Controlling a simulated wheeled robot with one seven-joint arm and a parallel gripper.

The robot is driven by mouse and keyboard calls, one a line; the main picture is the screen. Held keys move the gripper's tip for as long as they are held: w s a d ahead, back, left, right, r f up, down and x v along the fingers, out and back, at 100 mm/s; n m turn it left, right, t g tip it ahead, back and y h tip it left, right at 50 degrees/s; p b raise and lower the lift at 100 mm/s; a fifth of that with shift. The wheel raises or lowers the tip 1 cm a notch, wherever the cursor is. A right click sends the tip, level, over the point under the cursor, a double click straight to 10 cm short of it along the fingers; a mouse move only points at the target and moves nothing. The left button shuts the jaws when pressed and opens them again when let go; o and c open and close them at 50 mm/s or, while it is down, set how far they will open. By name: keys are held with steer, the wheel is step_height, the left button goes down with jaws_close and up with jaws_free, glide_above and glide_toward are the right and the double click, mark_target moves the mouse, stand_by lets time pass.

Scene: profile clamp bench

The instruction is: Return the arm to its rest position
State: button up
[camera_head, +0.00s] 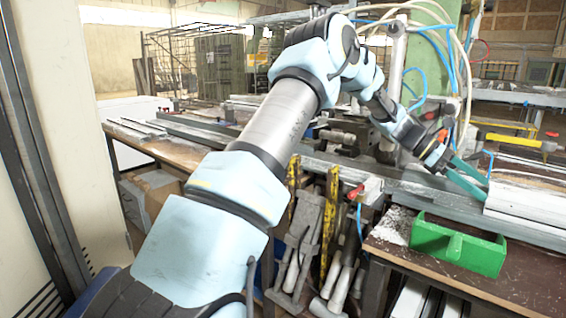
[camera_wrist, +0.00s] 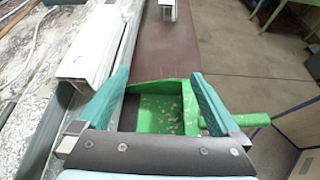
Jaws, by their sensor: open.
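My arm stretches from the lower middle of the head view up over the bench and bends down to the right. My gripper (camera_head: 474,178) is over the right part of the bench, close to the white profiles. In the wrist view my gripper (camera_wrist: 160,90) shows two teal fingers spread wide apart, with nothing held between them. Past the fingers, the green bin (camera_wrist: 160,110) shows in the gap. The same green bin (camera_head: 458,243) stands on the bench's front right in the head view, below and in front of my gripper.
White profiles (camera_head: 528,200) lie on the bench at the right; a profile end (camera_wrist: 92,45) is beside the left finger in the wrist view. A green column (camera_head: 432,60) with hoses stands behind my arm. Clamps (camera_head: 308,225) hang at the bench front. Floor (camera_wrist: 262,50) is open at the right.

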steer(key=w+a+f+m+t+y, duration=0.1)
steer(key=a+f+m+t+y, duration=0.15)
steer(key=a, duration=1.15)
steer(key=w+a+f+m+t+y, duration=0.1)
steer(key=a+f+m+t+y, duration=0.2)
steer(key=a, duration=1.1)
steer(key=s+a+f+m+t+y, duration=0.1)
steer(key=s+a, duration=0.3)
steer(key=a, duration=0.8)
steer(key=s+a+f+m+t+y, duration=0.1)
steer(key=s+a+m+t+y, duration=0.2)
steer(key=a, duration=0.9)
steer(key=shift+s+m, duration=0.65)
steer(key=shift+s, duration=0.5)
